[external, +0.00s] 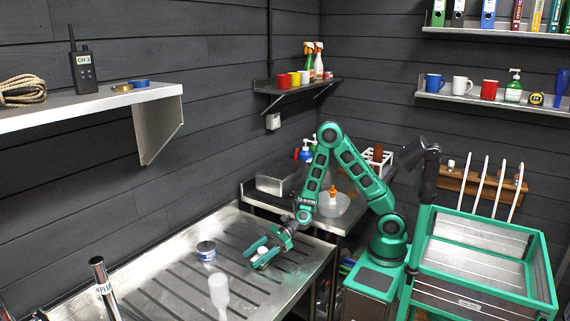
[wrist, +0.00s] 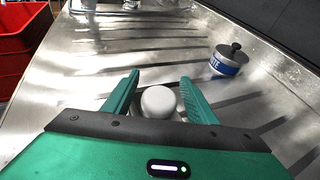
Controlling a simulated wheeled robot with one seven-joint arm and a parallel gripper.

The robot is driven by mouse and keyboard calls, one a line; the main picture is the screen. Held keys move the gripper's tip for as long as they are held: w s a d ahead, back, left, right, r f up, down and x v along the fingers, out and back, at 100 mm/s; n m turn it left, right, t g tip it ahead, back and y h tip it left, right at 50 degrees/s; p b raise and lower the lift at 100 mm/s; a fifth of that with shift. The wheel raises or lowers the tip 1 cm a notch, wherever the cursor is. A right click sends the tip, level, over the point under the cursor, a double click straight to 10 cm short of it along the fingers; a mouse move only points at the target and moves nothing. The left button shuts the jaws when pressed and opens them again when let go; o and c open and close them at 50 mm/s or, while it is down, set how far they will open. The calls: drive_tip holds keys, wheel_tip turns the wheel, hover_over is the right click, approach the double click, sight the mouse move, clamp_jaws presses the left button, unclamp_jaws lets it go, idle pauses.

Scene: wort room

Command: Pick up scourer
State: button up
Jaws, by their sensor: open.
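My gripper (external: 255,259) is low over the grooved metal drainboard (external: 178,285), with its green fingers apart. In the wrist view, my gripper (wrist: 160,78) has a white, rounded object (wrist: 158,103) between its fingers, nearer their bases than the tips. I cannot tell whether the fingers touch it. It may be the scourer, but its form does not make this certain. It also shows as a small white patch at the gripper in the external view (external: 262,251). A short blue-and-white round item with a dark knob (wrist: 229,60) stands apart to the right.
In the external view, that knobbed item (external: 206,251) and a pale upright bottle-like object (external: 219,291) stand on the drainboard. A metal post (external: 103,287) rises at the front left. A red crate (wrist: 22,45) is at the wrist view's left. Bare metal lies between them.

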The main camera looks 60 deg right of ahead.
drive_tip(key=shift+c, duration=0.7)
drive_tip(key=c, duration=1)
drive_tip(key=shift+o, duration=0.2)
drive_tip(key=shift+r, duration=0.1)
